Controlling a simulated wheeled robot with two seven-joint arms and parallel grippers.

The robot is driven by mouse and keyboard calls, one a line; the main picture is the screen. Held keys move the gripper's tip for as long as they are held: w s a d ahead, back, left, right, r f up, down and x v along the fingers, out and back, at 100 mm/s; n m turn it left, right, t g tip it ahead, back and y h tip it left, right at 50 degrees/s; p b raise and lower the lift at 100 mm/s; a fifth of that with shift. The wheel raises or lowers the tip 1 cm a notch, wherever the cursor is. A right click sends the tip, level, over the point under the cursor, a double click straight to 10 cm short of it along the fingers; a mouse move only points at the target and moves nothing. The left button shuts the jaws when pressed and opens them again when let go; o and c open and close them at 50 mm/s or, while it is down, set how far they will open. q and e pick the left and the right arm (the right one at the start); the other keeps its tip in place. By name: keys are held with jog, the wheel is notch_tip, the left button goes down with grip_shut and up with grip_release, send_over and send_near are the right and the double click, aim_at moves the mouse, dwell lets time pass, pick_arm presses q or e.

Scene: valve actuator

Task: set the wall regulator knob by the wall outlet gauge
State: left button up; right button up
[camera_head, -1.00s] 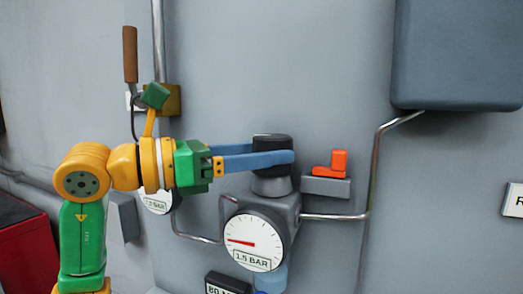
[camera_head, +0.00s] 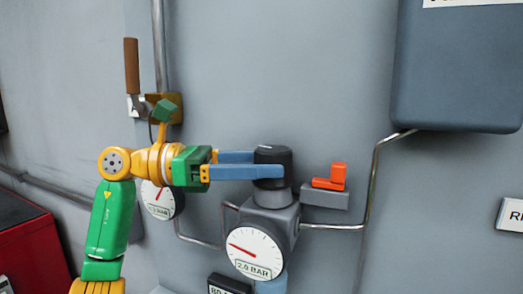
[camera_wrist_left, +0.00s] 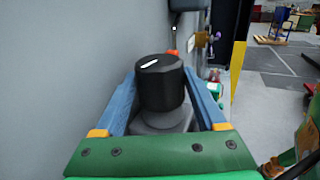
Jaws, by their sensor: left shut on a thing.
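The black regulator knob (camera_head: 273,165) sits on top of the grey regulator body (camera_head: 272,213) on the wall. My left gripper (camera_head: 268,166) has its blue fingers on both sides of the knob and is shut on it. In the left wrist view the knob (camera_wrist_left: 161,84) stands between the fingers, with a white mark on its top. The outlet gauge (camera_head: 255,252) is on the front of the body. Its plate reads 2.0 BAR, and its red needle points left and slightly up. My right gripper is not in view.
An orange lever (camera_head: 331,177) on a grey block (camera_head: 325,199) is just right of the knob. A second gauge (camera_head: 158,199) is partly hidden behind my left arm. A brown-handled lever (camera_head: 132,66) is at upper left. A large grey-blue box (camera_head: 458,70) hangs at upper right.

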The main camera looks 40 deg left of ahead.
pick_arm(q)
jog(key=shift+w+a+r+m+g+h+p, duration=0.1)
jog(key=shift+r+m+g+h+p, duration=0.1)
jog(key=shift+m+g+h+p, duration=0.35)
jog(key=shift+w+r+m+g+h+p, duration=0.15)
jog(key=shift+m+g+h+p, duration=0.15)
jog(key=shift+g+p, duration=0.35)
jog(key=shift+f+m+g+h+p, duration=0.25)
jog(key=shift+m+g+p, duration=0.35)
jog(key=shift+p, duration=0.15)
jog(key=o, duration=1.1)
jog(key=shift+s, duration=0.15)
jog(key=shift+f, duration=0.1)
